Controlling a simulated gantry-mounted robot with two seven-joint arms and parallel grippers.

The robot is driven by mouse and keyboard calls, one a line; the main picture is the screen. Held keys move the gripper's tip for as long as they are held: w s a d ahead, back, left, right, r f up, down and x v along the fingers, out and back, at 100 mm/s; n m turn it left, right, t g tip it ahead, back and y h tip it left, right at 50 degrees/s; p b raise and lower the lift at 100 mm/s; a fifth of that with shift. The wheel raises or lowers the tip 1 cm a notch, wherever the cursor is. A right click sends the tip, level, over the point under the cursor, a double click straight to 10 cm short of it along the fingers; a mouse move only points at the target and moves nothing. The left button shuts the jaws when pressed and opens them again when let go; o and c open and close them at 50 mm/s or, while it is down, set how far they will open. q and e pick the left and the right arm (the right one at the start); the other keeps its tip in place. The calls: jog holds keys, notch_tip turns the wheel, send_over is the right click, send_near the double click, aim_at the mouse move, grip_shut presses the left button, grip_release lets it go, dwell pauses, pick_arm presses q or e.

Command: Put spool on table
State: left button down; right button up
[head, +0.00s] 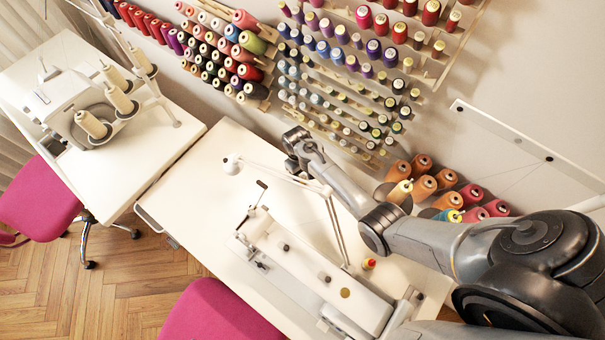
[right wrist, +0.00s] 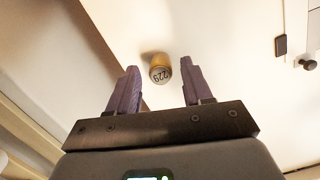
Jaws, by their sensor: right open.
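In the head view my right gripper (head: 297,150) is at the end of the arm reaching in from the right, over the rear of the white table (head: 190,190), near the wall racks. I cannot pick out that same spool in the head view. My left gripper is not in view.
A white sewing machine (head: 290,265) and a lamp (head: 233,164) occupy the table. A small red-and-yellow spool (head: 370,264) stands right of the machine. Wall racks (head: 330,70) hold many spools. Large cones (head: 424,187) stand at the right rear. The table's left part is clear.

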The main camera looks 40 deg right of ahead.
jog(key=shift+r, duration=0.15)
jog(key=shift+w+r+p, duration=0.1)
jog(key=shift+r+p, duration=0.8)
notch_tip(320, 180, up, 10)
jog(key=w+p, duration=0.1)
jog(key=p, duration=0.8)
jog(key=shift+w, duration=0.4)
